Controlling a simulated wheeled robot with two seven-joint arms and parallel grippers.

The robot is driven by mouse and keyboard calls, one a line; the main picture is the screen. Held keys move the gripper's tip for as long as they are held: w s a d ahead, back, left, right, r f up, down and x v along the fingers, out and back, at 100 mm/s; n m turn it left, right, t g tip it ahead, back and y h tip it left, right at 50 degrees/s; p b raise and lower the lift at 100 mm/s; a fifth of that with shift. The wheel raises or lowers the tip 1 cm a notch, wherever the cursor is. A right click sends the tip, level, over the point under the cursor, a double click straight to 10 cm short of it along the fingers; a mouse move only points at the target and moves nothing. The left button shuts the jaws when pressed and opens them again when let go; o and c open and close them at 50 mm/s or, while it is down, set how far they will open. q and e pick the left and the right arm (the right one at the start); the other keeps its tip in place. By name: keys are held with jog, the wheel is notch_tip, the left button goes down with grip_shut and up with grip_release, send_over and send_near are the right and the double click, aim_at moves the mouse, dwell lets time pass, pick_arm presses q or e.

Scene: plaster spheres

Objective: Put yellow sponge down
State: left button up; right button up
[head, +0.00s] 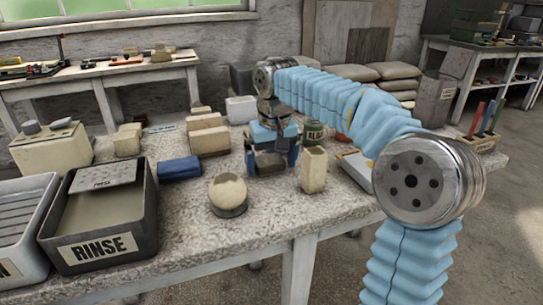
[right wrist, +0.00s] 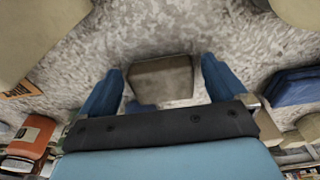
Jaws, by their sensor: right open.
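My right gripper (head: 271,158) is over the speckled table, pointing down, with its two blue fingers apart. A dull tan-brown block (head: 269,168) sits on the table between the fingers; it looks like the sponge, though its yellow colour is hard to make out. In the right wrist view the same block (right wrist: 162,78) lies between the open fingers (right wrist: 161,66), with a gap on each side. The gripper partly hides the block in the head view. My left gripper is not in view.
A tall beige block (head: 314,170) stands close right of the gripper, with a green can (head: 313,133) behind it. A plaster sphere (head: 228,191) is in front left.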

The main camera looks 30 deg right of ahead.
notch_tip(320, 180, up, 12)
jog(key=s, duration=0.1)
jog(key=shift+s+a, duration=0.25)
jog(key=shift+s, duration=0.1)
dwell(0.4)
